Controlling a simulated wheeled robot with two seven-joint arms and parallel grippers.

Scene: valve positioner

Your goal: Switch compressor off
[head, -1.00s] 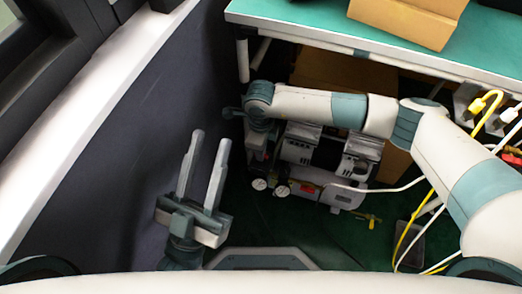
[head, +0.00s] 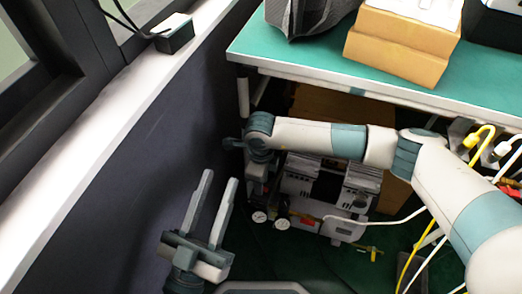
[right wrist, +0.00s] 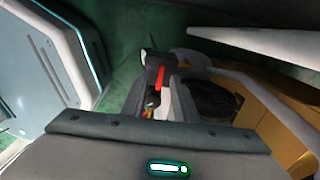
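The compressor (head: 312,186) stands on the green floor under the table, with silver motor heads, two round gauges and a small red part at its front left. My right arm reaches across above it from the right. The right wrist hangs over the compressor's left end, and its fingers cannot be made out. In the right wrist view, a dark box with a red lever-like part (right wrist: 159,77) shows beyond the gripper body, beside the compressor (right wrist: 205,97). My left gripper (head: 220,177) is open and empty, left of the compressor, near the dark wall.
The green-topped table (head: 300,62) overhangs the compressor and carries cardboard boxes (head: 400,40) and a grey bag-like object. A cardboard box stands behind the compressor. Yellow and white cables (head: 408,265) hang at the right. A dark wall (head: 130,180) with a white ledge borders the left.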

